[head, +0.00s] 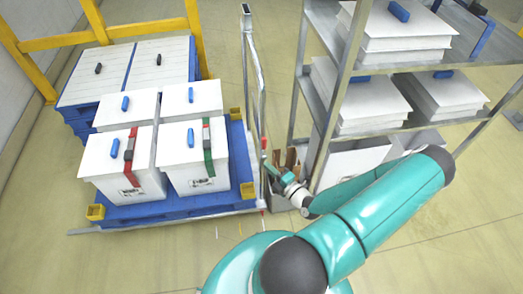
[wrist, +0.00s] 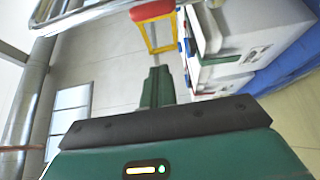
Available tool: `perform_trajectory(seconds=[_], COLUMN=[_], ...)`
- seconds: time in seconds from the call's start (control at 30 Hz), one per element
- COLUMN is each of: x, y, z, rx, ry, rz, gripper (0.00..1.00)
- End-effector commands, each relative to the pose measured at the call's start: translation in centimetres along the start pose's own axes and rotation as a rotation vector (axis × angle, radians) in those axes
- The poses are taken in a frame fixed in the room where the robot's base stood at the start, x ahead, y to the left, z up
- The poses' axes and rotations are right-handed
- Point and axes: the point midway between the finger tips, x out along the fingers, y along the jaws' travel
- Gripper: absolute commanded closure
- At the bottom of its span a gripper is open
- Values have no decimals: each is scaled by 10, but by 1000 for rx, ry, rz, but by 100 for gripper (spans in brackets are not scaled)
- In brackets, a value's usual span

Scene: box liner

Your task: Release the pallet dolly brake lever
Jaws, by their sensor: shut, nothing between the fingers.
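The blue pallet dolly (head: 165,212) stands at left in the head view, carrying white boxes. Its silver upright handle frame (head: 248,75) rises at its right side. A small red piece (head: 264,143) low on that frame may be the brake lever; it is too small to be sure. My gripper (head: 270,166) is beside the lower frame, just below the red piece. Contact cannot be told. In the wrist view my gripper's dark green fingers (wrist: 155,86) are together and empty. Silver tubing (wrist: 85,14) crosses the upper left there.
A metal shelf rack (head: 325,100) with white boxes stands close at right, leaving a narrow gap to the dolly. Brown cartons (head: 290,158) sit near the rack's foot. A yellow barrier (head: 55,42) stands behind at left. The floor in front is clear.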

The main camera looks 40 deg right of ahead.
Motion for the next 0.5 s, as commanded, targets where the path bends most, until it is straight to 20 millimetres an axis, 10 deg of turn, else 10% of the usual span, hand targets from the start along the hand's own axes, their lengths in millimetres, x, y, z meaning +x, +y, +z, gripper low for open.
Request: perform_trajectory(seconds=[0.5], x=[83], y=[0], z=[-2], rx=[0], ry=[7], rz=[1], gripper=[100])
